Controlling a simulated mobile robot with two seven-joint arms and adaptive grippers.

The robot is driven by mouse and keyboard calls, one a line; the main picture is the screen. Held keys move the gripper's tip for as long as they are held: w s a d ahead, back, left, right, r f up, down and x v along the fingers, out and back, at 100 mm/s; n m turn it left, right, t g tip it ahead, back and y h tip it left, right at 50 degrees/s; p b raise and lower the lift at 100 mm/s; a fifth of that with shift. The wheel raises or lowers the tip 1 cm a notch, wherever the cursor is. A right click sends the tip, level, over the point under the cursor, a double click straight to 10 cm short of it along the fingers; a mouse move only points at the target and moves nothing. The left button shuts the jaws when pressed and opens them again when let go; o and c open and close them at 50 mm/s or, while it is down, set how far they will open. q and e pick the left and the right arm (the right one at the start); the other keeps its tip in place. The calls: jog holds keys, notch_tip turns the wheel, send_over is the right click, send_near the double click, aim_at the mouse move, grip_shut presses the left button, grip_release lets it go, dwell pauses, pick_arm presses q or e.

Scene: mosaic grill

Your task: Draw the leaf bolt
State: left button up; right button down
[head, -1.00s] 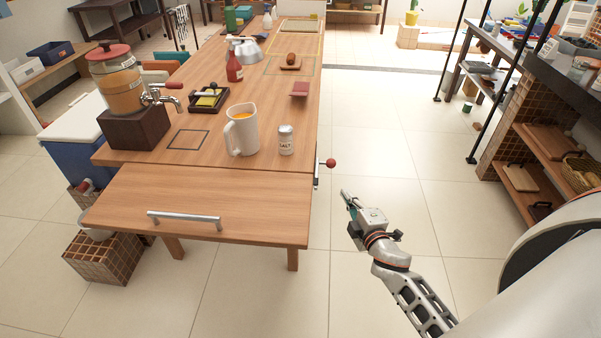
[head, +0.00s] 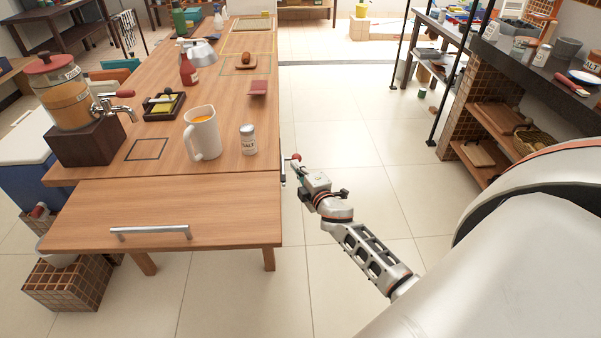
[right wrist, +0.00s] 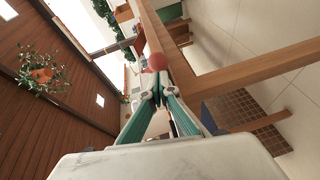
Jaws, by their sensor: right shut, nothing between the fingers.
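The leaf bolt's red knob (head: 295,157) sticks out from the right side of the wooden table, by a metal plate (head: 283,175) where the flap leaf (head: 185,205) meets the tabletop. My right gripper (head: 300,174) is beside the table edge, just below the knob in the head view. In the right wrist view the red knob (right wrist: 157,62) shows right at the tips of my fingers (right wrist: 158,84), which are shut with nothing between them. I cannot tell whether they touch it. The bolt's shaft is mostly hidden. My left gripper is out of view.
The leaf lies level with the tabletop and has a metal handle (head: 150,232). A pitcher (head: 201,134) and a salt shaker (head: 248,140) stand near the tabletop's front. A drink dispenser (head: 70,105) stands at left. The floor right of the table is clear up to the shelves (head: 490,145).

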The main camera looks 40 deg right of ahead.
jog(key=shift+w, duration=0.2)
pick_arm(q)
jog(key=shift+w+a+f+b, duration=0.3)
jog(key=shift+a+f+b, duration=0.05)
jog(key=shift+b, duration=0.55)
pick_arm(e)
jog(key=w+d, duration=0.4)
jog(key=w, duration=0.2)
jog(key=shift+w+r, duration=0.2)
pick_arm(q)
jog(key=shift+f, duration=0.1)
pick_arm(e)
jog(key=shift+d+r, duration=0.1)
jog(key=shift+d, duration=0.1)
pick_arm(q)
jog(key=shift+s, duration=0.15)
pick_arm(e)
jog(key=shift+s, duration=0.1)
